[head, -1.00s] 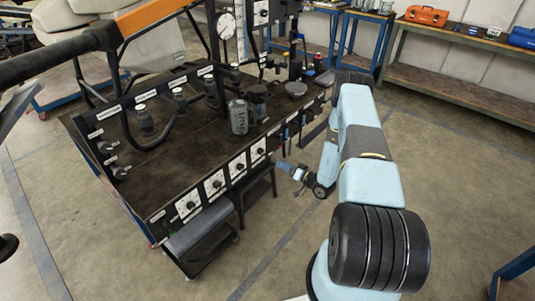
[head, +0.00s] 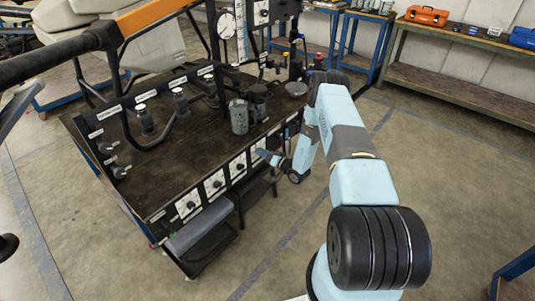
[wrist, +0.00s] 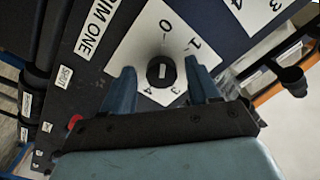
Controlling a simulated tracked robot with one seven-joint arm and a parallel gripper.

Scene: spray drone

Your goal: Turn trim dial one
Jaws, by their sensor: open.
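Trim dial one (wrist: 157,84) is a round black knob with a pale mark, on a white number plate (wrist: 150,45) beside a label partly reading "IM ONE". My gripper (wrist: 160,70) is open in the wrist view, with one blue finger on each side of the knob and gaps showing at both sides. I cannot tell how deep the fingertips reach along the knob. In the head view my gripper (head: 262,154) is at the right end of the row of dials on the bench front and hides the dial there.
Other dials (head: 214,184) sit to the left on the same front panel (head: 158,222). A neighbouring number plate (wrist: 252,12) shows at upper right in the wrist view, and a red part (wrist: 74,122) at lower left. A grey can (head: 239,116) stands on the bench top.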

